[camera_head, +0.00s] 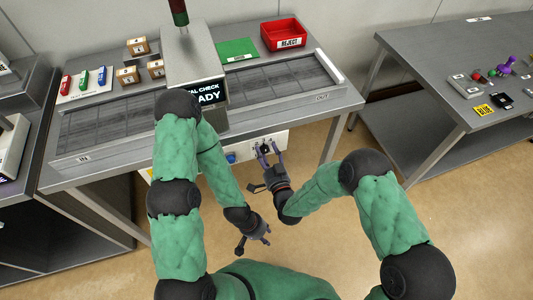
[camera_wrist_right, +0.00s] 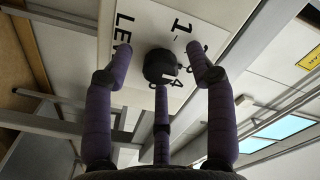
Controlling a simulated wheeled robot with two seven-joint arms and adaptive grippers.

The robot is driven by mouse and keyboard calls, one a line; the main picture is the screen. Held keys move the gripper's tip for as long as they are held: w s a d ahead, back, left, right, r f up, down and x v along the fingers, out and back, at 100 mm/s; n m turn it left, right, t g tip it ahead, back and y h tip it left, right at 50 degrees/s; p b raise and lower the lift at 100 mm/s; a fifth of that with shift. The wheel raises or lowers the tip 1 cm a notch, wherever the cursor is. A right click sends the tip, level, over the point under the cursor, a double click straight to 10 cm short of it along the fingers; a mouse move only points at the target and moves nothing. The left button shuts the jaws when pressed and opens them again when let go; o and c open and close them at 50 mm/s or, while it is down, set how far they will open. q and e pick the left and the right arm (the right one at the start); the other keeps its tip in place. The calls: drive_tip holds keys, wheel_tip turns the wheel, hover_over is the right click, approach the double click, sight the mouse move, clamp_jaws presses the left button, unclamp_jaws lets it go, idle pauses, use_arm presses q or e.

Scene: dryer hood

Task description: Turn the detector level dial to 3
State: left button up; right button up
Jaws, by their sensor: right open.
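The black detector level dial (camera_wrist_right: 160,66) sits on a white panel (camera_wrist_right: 75,35) in the right wrist view. Parts of the lettering "LEV" and a "1" show beside it; other marks are partly covered, and I cannot read the dial's setting. My right gripper (camera_wrist_right: 158,62) is open, its purple fingers spread around the dial; I cannot tell if any finger touches it. In the head view my right gripper (camera_head: 268,152) is at the panel's front below the table edge. My left gripper (camera_head: 266,236) hangs low, away from the panel, and appears empty; its opening is too small to judge.
A blue button (camera_head: 231,158) is on the panel left of the dial. The conveyor table (camera_head: 335,105) above carries the detector hood (camera_head: 190,60) and a red reject bin (camera_head: 283,34). A second table (camera_head: 430,60) stands at right. Floor between is clear.

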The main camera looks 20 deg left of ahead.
drive_tip(key=v, duration=0.7)
drive_tip(key=shift+s+d, duration=0.15)
drive_tip(key=shift+s, duration=0.05)
idle(0.3)
